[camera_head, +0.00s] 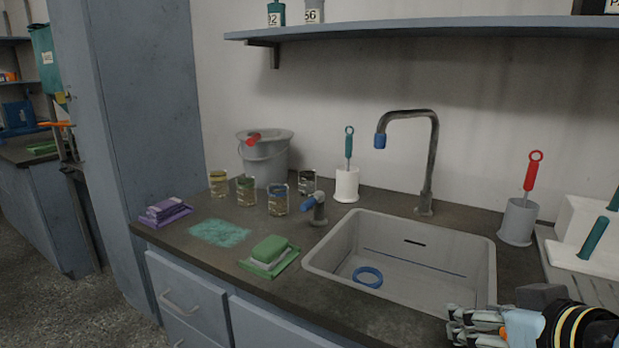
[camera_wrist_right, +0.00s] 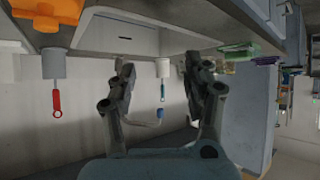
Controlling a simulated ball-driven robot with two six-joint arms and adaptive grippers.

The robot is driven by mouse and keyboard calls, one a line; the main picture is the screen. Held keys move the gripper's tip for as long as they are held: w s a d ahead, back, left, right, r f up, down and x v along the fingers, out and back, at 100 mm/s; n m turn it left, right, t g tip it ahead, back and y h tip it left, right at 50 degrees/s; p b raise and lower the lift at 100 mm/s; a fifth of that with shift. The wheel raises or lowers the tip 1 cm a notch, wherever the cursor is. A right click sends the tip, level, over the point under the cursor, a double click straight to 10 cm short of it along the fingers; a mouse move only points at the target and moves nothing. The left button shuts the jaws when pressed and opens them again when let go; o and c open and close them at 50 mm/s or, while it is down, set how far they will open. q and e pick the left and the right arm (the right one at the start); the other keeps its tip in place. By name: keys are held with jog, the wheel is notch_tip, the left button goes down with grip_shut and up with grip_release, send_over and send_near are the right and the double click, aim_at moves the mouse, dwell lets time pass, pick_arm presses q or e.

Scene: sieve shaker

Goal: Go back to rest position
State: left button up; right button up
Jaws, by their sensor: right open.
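My right gripper (camera_head: 472,326) is at the bottom right of the head view, in front of the sink's near right corner and partly cut off by the frame. In the right wrist view the two dark fingers of this gripper (camera_wrist_right: 157,72) stand well apart with nothing between them. That view is upside down and shows the sink (camera_wrist_right: 118,38), the tap (camera_wrist_right: 147,122) and the wall beyond the fingers. My left gripper is not in view.
The sink (camera_head: 478,262) holds a blue ring (camera_head: 367,276). Brushes stand in a white holder (camera_head: 347,185) and a grey holder (camera_head: 517,222). A green sponge (camera_head: 269,249), purple cloths (camera_head: 165,211), several small jars and a grey bucket (camera_head: 264,160) are on the counter left of the sink.

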jog(key=s+d+f+m+g+h, duration=0.1)
jog(key=s+d+f+g, duration=0.25)
jog(key=s, duration=0.65)
jog(key=s+d+f+g+h, duration=0.2)
jog(key=s+f+g, duration=0.15)
jog(key=s, duration=0.75)
notch_tip(320, 180, down, 26)
jog(key=s+d+f+g, duration=0.1)
jog(key=s+d+g, duration=0.1)
jog(key=s+d+f, duration=0.1)
jog(key=s+f, duration=1.3)
jog(key=s, duration=0.3)
jog(key=shift+s+m+g+y, duration=0.3)
jog(key=shift+s+g, duration=0.05)
jog(key=shift+g, duration=0.05)
